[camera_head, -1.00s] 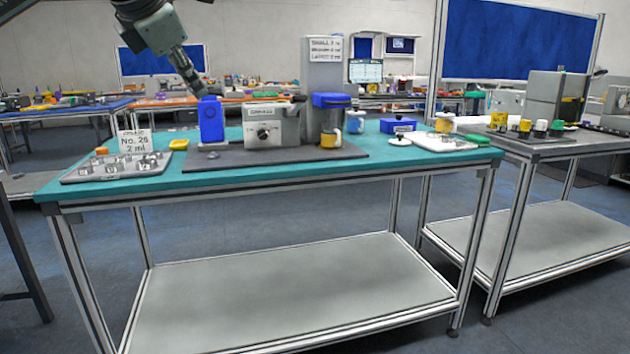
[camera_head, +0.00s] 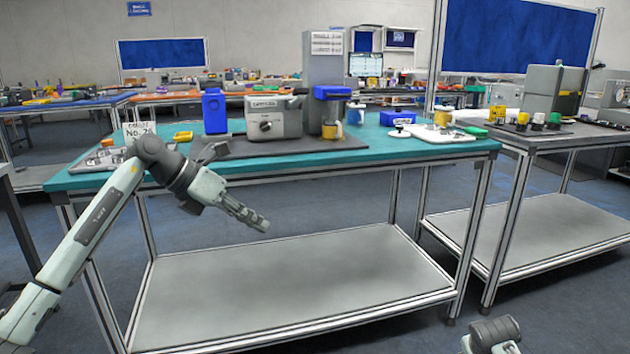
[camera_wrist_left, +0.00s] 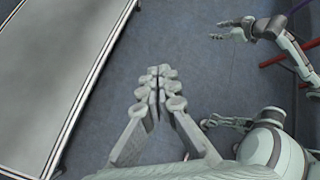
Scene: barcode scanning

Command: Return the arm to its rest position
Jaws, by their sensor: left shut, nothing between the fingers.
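My left gripper (camera_head: 262,222) hangs in front of the workbench, below the level of its teal top, pointing down and to the right. Its fingers are together and empty; in the left wrist view its fingertips (camera_wrist_left: 160,72) meet over bare floor. My left arm reaches in from the lower left and hides part of the bench's left end. My right gripper (camera_wrist_left: 218,30) shows small at the upper right of the left wrist view, with its fingers apart and nothing between them. In the head view only a piece of my right arm shows at the bottom right.
The workbench (camera_head: 350,158) carries a blue container (camera_head: 214,111), a grey machine (camera_head: 273,119), a tall grey unit (camera_head: 322,70) and a yellow cup (camera_head: 332,130). Its grey lower shelf (camera_head: 300,290) is bare. A second table (camera_head: 560,140) stands at the right.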

